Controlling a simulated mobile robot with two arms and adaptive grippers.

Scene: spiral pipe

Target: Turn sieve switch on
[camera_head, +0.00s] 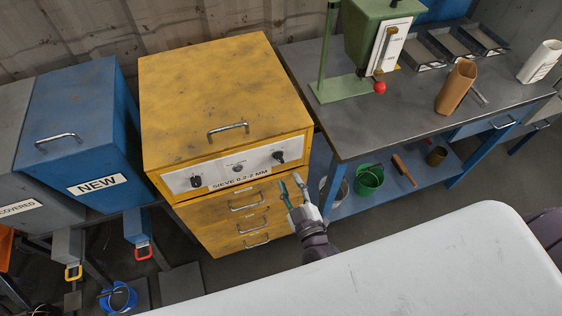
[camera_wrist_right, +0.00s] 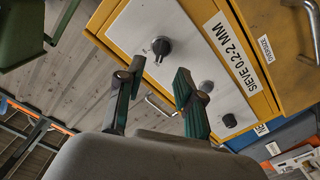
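The yellow sieve cabinet (camera_head: 222,100) has a white control panel (camera_head: 218,174) on its upper front, above a "SIEVE 0.2-2 MM" label. The panel has a black knob at the left (camera_head: 195,181), a small round button in the middle (camera_head: 238,168) and a black knob at the right (camera_head: 278,156). My right gripper (camera_head: 291,184) is open and empty, close to the right end of the panel. In the right wrist view, its two fingers (camera_wrist_right: 157,84) are apart, with the right knob (camera_wrist_right: 161,46) just beyond them, not touched. My left gripper is not in view.
A metal workbench (camera_head: 330,130) with a green machine (camera_head: 370,40) stands to the right. The blue "NEW" bin (camera_head: 85,125) stands to the left. The cabinet's drawers have protruding handles. A pale surface (camera_head: 400,275) fills the near right.

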